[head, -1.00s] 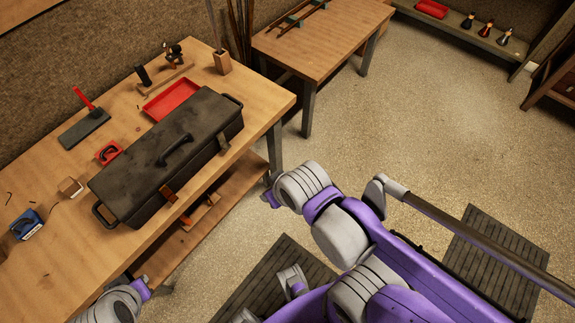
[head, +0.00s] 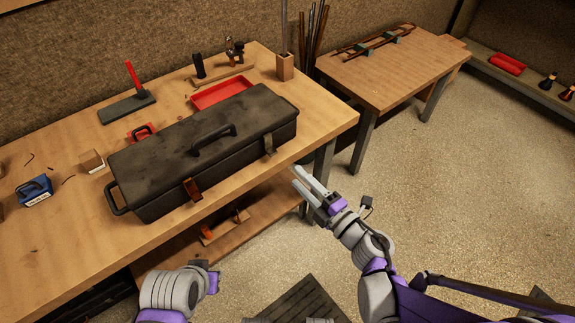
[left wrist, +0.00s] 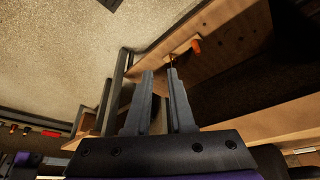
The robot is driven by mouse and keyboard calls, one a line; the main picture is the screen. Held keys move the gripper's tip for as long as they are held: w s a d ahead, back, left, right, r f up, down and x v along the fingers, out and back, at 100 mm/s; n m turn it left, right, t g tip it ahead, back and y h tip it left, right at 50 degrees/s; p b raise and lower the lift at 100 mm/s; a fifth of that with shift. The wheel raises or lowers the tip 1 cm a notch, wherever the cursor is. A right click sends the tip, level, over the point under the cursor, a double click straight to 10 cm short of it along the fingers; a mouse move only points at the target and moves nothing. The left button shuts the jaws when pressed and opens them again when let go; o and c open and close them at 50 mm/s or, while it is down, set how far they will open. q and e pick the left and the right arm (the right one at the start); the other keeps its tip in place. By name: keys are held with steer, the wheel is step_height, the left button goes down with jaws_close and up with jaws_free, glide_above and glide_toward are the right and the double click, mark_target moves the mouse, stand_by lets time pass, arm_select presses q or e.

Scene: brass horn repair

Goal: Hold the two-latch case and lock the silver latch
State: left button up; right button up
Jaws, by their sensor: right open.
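The dark two-latch case (head: 165,155) lies closed on the wooden workbench in the head view, its black handle on top. The silver latch (head: 268,145) is on its front face toward the right end; I cannot tell whether it is locked. A copper-coloured latch (head: 192,189) is on the front face toward the left. My right gripper (head: 297,175) is open and empty, apart from the case, in front of its right end. My left gripper shows in the left wrist view (left wrist: 160,72), its fingers apart with nothing between them; it is away from the case.
A red tray (head: 222,92) sits behind the case. A blue-and-white item (head: 35,188) and a small wooden block (head: 92,162) lie left of it. A lower shelf (head: 190,245) runs under the workbench. A second table (head: 395,75) stands at the back right. Floor is open on the right.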

arm_select(q)
steer(key=shift+o, duration=0.4)
steer(key=shift+r, duration=0.1)
steer(key=m+g+y, duration=0.5)
steer(key=m+g, duration=0.1)
steer(key=m, duration=0.4)
glide_toward(207, 135)
steer(key=shift+x, duration=5.4)
steer(key=shift+c, duration=0.2)
jaws_close()
